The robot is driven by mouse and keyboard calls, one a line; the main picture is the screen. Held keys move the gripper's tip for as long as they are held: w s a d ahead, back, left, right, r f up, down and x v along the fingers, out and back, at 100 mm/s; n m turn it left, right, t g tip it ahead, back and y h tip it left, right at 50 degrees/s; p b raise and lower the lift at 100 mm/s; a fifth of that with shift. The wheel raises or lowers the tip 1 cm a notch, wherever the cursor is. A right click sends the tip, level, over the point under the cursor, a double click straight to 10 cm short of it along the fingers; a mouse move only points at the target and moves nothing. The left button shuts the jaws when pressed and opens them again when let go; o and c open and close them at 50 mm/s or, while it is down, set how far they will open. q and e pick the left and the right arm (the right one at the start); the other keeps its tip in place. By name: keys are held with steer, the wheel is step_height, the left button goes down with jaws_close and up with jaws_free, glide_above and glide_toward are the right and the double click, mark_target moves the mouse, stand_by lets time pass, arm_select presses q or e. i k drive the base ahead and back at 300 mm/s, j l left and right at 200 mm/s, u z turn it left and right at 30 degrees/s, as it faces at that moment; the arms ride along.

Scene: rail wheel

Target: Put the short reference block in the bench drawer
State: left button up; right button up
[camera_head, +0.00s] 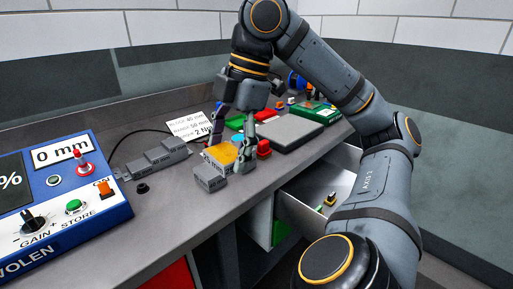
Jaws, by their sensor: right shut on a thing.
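My right gripper (232,157) reaches down over the bench, its fingers closed around a small yellow-topped block (221,155). One finger shows along the block's right side; the other is partly hidden behind it. A small grey block (210,179) sits just in front of it, close to the bench's front edge. I cannot tell by a label which is the short reference block. The bench drawer (296,210) is pulled open below the bench front, to the right, with a small dark and yellow item (330,199) inside. My left gripper is not in view.
A stepped grey block (157,159) stands left of the gripper. A blue control box (70,200) fills the left. A red part (264,148), a grey plate (288,132) and a green board (318,112) lie to the right.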

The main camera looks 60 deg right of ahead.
mark_target(332, 186)
steer(key=k+z, duration=0.15)
steer(key=z, duration=0.25)
steer(key=k+l+z, duration=0.15)
steer(key=z, duration=0.3)
steer(key=k+l+z, duration=0.1)
steer(key=k+l, duration=0.25)
steer(key=k+l+z, duration=0.15)
steer(key=k+l, duration=0.2)
steer(key=l, duration=0.15)
steer(key=k+l+z, duration=0.1)
steer(key=k+l, duration=0.2)
steer(key=l, duration=0.15)
